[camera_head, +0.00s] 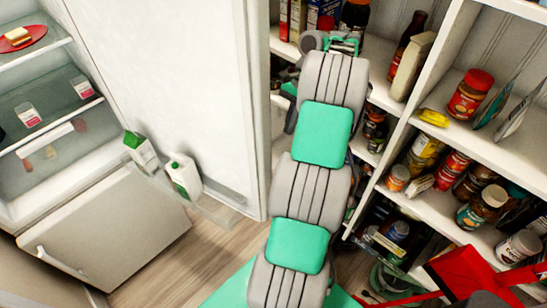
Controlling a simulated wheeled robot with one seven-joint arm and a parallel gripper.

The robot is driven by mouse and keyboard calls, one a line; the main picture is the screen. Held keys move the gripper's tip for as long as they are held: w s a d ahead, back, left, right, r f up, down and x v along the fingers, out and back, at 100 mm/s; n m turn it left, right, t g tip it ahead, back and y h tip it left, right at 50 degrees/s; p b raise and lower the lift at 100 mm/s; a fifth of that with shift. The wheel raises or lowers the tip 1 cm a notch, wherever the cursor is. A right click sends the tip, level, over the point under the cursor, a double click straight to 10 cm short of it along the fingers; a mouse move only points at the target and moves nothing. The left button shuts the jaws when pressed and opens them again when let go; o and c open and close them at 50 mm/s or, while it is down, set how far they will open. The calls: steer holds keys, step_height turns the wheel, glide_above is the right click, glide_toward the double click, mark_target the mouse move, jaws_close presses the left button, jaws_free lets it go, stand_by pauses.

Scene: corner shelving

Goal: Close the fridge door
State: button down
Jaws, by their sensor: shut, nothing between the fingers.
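The fridge (60,150) stands open at the left, with its lit shelves showing. Its door (175,80) is swung wide open, and the white inner face is toward me. The door's bottom rack (222,208) holds a green-topped carton (141,150) and a white jug (184,175). My arm rises through the middle of the view, to the right of the door's free edge. My gripper (342,43) is at its far end, in front of the shelving and small in view. It is shut and empty. Its fingertips are hard to make out. A gap shows between the arm and the door edge.
Corner shelves (455,135) packed with jars, bottles and boxes stand close behind and right of my arm. A red object (465,275) is at the lower right. A lower fridge drawer (105,225) is below the compartment. Bare wooden floor (200,250) lies below the door.

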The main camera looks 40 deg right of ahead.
steer(key=a+f+b, duration=0.6)
steer(key=b, duration=0.3)
steer(key=shift+s+a+f, duration=0.2)
steer(key=shift+a+f, duration=0.1)
steer(key=shift+a, duration=0.05)
